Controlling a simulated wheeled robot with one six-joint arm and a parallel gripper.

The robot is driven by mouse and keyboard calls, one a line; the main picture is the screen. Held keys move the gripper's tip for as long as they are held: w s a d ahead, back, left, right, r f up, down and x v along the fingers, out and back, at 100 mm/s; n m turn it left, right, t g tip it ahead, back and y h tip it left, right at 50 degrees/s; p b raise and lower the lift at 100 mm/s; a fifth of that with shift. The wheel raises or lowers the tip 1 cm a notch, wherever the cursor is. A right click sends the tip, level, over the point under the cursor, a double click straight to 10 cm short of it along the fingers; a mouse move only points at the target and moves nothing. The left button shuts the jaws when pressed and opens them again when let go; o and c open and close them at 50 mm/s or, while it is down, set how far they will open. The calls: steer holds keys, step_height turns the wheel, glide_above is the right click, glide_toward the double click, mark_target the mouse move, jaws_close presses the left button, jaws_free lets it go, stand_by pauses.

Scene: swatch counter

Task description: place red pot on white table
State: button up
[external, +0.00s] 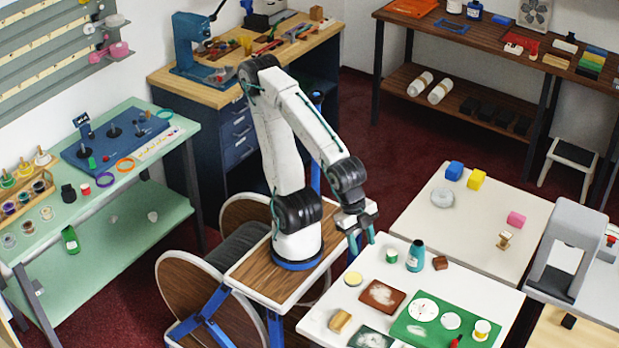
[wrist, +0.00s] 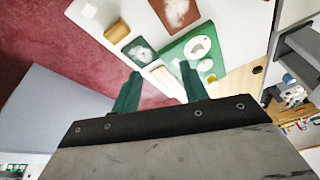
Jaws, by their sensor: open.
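A small red pot (external: 86,189) with a pale part stands on the green table at the left, beside a black jar. A small red item (external: 453,321) lies on the green mat; I cannot tell if it is a pot. The near white table (external: 318,318) stands in front of my arm and holds several things; it also shows in the wrist view (wrist: 135,14). A second white table (external: 413,217) stands behind it. My gripper (external: 362,243) is open and empty, above the near white table's left back edge. Its fingers also show in the wrist view (wrist: 160,72).
The near white table carries a green pot (external: 392,256), a teal bottle (external: 416,256), a brown tray (external: 382,295), a yellow block (external: 340,321) and a green mat (external: 408,332). The second white table holds blue, yellow and pink blocks, with bare room between them.

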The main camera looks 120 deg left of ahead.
steer(key=shift+o, duration=0.3)
steer(key=s+a+f+n+g, duration=0.1)
steer(key=s+a+n, duration=0.3)
steer(key=s+a, duration=0.4)
steer(key=shift+s+a+f+g, duration=0.2)
steer(key=shift+s+a+g, duration=0.15)
steer(key=shift+s+g, duration=0.3)
steer(key=shift+s+a+f, duration=0.1)
steer(key=shift+s+a, duration=0.05)
steer(key=shift+s, duration=0.25)
